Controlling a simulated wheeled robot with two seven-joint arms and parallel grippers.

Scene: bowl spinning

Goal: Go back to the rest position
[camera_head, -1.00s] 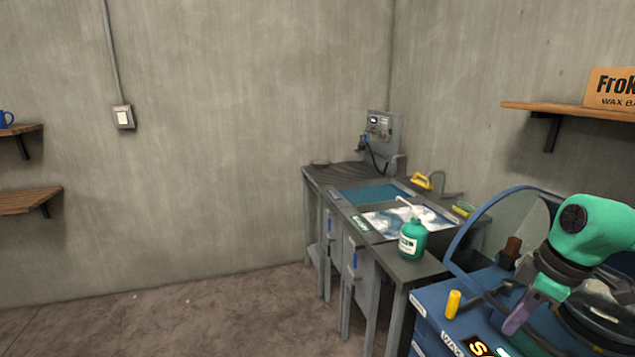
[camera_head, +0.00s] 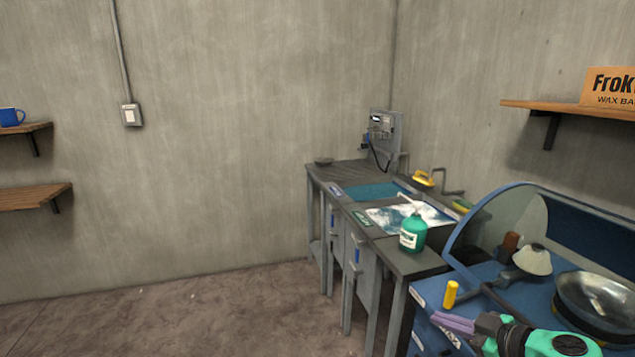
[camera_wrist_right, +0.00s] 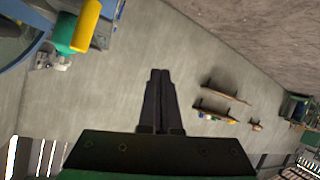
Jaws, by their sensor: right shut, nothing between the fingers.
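My right gripper (camera_head: 455,324) is at the lower right of the head view, in front of the blue spinning station (camera_head: 418,299). Its purple fingers are together and point left, with nothing held. In the right wrist view the shut fingers (camera_wrist_right: 160,75) stand in the middle, with wall and floor beyond. A metal bowl (camera_head: 598,300) sits on the station to the right of the gripper. My left gripper does not show in the head view.
A yellow handle (camera_head: 450,294) stands at the station's near left corner. A green bottle (camera_head: 412,234) stands on the grey sink bench (camera_head: 340,171) behind. Wooden shelves (camera_head: 35,197) are at left, another (camera_head: 560,108) at right. The floor (camera_head: 200,310) at left is clear.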

